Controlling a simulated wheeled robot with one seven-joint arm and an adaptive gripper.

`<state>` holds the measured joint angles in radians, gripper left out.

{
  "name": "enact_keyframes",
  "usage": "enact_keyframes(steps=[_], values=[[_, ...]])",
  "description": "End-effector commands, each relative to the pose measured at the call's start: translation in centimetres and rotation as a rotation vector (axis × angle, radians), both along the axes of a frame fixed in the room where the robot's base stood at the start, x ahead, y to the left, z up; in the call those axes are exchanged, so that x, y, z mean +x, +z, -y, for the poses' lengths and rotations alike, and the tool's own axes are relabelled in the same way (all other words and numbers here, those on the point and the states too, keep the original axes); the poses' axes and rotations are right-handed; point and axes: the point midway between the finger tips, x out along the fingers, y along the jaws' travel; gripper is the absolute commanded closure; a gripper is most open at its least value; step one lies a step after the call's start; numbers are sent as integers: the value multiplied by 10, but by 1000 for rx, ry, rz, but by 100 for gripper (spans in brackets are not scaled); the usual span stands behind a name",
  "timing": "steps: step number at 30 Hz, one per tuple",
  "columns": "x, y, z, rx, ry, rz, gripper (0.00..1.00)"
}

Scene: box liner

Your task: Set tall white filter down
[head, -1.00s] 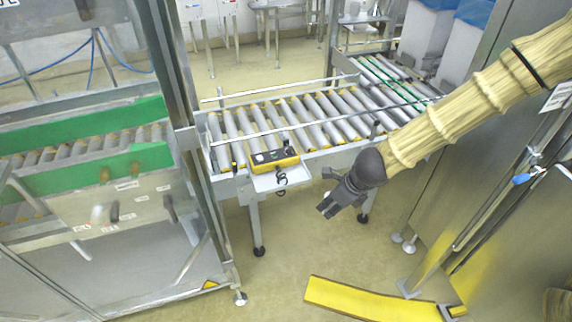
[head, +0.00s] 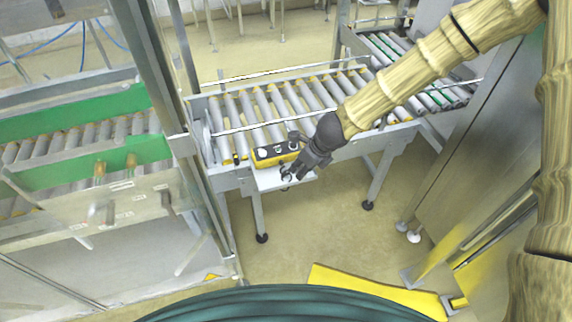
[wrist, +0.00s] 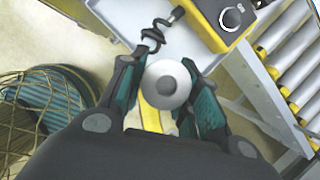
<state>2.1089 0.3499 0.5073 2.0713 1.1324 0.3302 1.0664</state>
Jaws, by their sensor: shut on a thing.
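The tall white filter (wrist: 168,90) shows end-on in the wrist view, as a round white rim with a grey middle. It sits between the fingers of my gripper (wrist: 165,98), which is shut on it. In the head view my gripper (head: 292,172) is at the small white shelf (head: 268,180) on the front of the roller conveyor. The filter cannot be made out clearly there. In the wrist view the shelf (wrist: 185,45) lies just beyond the fingertips. I cannot tell whether the filter touches it.
A yellow control box (head: 276,153) with buttons sits at the back of the shelf, close to my gripper. A dark coiled cord (wrist: 155,35) hangs near the fingers. The roller conveyor (head: 300,105) runs behind. A yellow strip (head: 365,290) lies on the floor.

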Motion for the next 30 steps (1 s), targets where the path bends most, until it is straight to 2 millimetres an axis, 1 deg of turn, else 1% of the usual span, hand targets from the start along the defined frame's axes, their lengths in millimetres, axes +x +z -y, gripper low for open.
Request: enact_keyframes(steps=[1, 6, 9, 14, 16, 21, 24, 30], values=[[4, 1, -9, -1, 2, -1, 92], [18, -1, -33, 0, 3, 0, 92], [22, -3, -40, 0, 3, -1, 92], [25, -4, -47, 0, 4, -1, 92], [28, -4, -53, 0, 5, 0, 92], [28, -24, -51, 0, 2, -3, 92], [28, -32, -52, 1, 3, -3, 92], [29, -40, -52, 1, 4, 0, 92]])
